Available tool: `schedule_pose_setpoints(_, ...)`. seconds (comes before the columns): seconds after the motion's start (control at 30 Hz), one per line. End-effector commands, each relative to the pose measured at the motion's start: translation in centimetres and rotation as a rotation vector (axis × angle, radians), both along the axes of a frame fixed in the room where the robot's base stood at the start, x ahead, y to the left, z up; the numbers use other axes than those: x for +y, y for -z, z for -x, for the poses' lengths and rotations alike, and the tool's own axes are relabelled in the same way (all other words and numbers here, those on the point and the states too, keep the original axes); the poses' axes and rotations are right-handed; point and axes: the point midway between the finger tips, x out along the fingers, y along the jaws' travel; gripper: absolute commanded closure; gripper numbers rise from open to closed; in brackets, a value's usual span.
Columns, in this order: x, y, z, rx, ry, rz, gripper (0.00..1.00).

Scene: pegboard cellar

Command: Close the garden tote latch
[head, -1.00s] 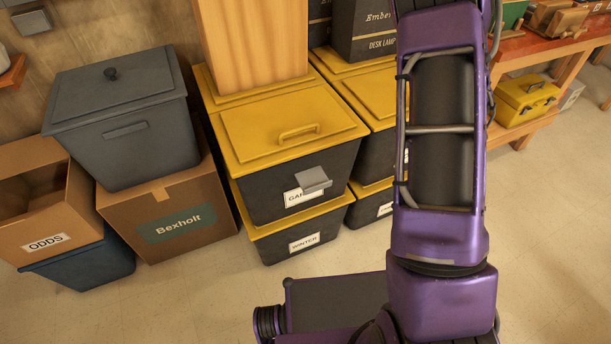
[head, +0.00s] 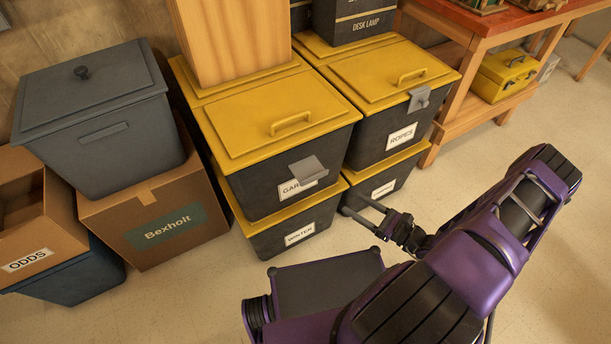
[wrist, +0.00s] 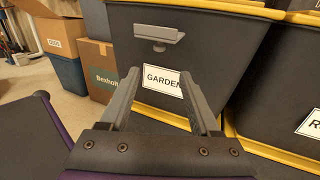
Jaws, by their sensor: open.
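The garden tote (head: 262,186) is a dark bin with a yellow lid, sitting on another tote. Its grey latch (head: 308,170) sticks out from the front, above and partly over the GARDEN label. In the wrist view the latch (wrist: 158,34) appears as a raised grey plate, with a small mount below it. My gripper (head: 352,203) is open and empty, in front of the tote's lower right side. In the wrist view the fingers of my gripper (wrist: 161,74) point at the tote front, below the latch and apart from it.
The ROPES tote (head: 375,140) stands to the right; its latch (head: 419,98) lies flat against its front. A Bexholt carton (head: 150,220) and grey bin (head: 95,120) stand left. Floor is clear at right.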

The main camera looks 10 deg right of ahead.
Motion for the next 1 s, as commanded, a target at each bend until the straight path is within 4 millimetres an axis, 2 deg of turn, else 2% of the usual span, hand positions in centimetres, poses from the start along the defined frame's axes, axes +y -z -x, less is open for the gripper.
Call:
schedule_pose_setpoints(0.17,1.5,0.0,-1.6,-0.002,-0.003,-0.001,0.37)
schedule_pose_setpoints(0.7,9.0,0.0,-10.3,0.000,-0.007,0.001,0.37)
schedule_pose_setpoints(1.0,11.0,0.1,-12.8,0.002,-0.004,0.002,0.37)
